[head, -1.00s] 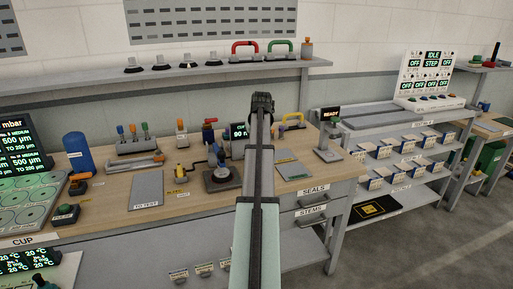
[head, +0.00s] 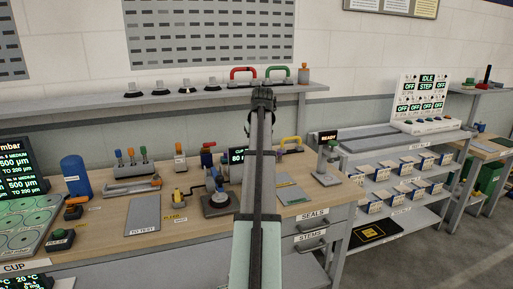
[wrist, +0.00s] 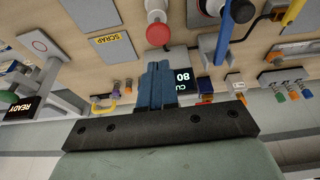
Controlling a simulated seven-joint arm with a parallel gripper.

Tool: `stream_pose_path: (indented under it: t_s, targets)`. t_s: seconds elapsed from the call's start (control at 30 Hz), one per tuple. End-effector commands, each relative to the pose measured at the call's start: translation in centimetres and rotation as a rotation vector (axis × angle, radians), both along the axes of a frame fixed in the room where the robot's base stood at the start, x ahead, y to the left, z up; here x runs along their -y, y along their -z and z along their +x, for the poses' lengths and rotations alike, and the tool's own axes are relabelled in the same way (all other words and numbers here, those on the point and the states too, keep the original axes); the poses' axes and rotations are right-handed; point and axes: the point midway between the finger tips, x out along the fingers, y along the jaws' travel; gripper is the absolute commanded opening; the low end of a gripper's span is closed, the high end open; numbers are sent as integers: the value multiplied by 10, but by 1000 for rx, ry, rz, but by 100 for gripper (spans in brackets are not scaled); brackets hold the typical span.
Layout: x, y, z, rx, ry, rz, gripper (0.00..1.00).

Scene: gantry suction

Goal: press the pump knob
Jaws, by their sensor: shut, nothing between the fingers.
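My gripper (wrist: 160,82) shows in the wrist view as two blue fingers, shut together with nothing between them. In the head view the end of my arm (head: 263,98) is raised over the bench. A red round knob (wrist: 157,32) on a pale base is just beyond the fingertips in the wrist view, apart from them as far as I can tell. My arm seems to hide it in the head view. I cannot read which of these is the pump knob.
A SCRAP plate (wrist: 115,47) shows in the wrist view. A shelf (head: 165,103) with cups and coloured handles runs behind. A READY post (head: 328,160) stands right.

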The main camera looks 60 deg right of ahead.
Motion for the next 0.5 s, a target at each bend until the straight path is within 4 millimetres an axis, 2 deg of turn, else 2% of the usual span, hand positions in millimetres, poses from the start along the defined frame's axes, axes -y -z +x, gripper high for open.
stream_pose_path:
  t_s: [0.27,0.5]
  targets:
    - [1,-4,0,0,0,0,0]
    - [2,-32,1,-2,0,4,0]
